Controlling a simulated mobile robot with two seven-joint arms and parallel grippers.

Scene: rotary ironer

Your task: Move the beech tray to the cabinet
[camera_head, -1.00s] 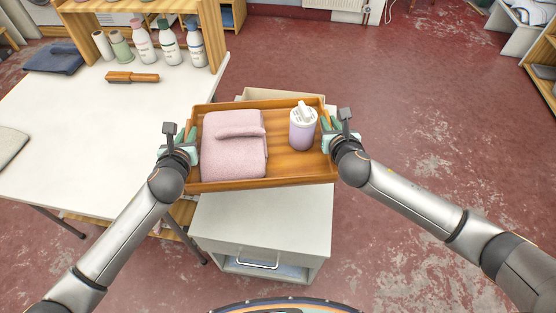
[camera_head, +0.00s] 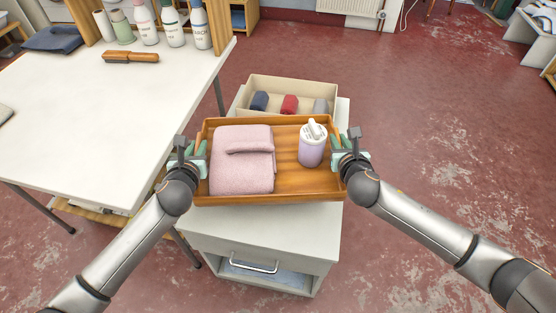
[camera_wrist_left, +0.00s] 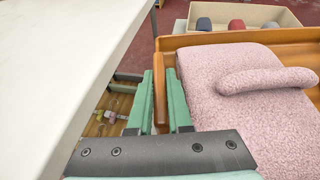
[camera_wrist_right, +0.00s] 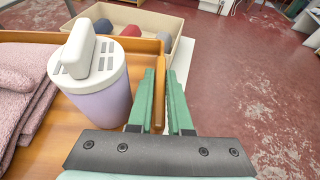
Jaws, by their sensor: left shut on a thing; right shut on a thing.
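The beech tray (camera_head: 290,190) is held level between my two grippers, over the white cabinet (camera_head: 262,232). A folded pink towel (camera_head: 240,172) lies on its left half and a lilac bottle with a white lid (camera_head: 311,150) stands on its right half. My left gripper (camera_head: 198,160) is shut on the tray's left wall, which shows between the green fingers in the left wrist view (camera_wrist_left: 161,90). My right gripper (camera_head: 340,155) is shut on the right wall, also seen in the right wrist view (camera_wrist_right: 159,95). Whether the tray touches the cabinet top is hidden.
A cream box (camera_head: 290,88) with several rolled cloths sits on the back of the cabinet, just behind the tray. The white table (camera_head: 100,100) is close on the left, with bottles and a brush (camera_head: 131,57). Red floor lies open on the right.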

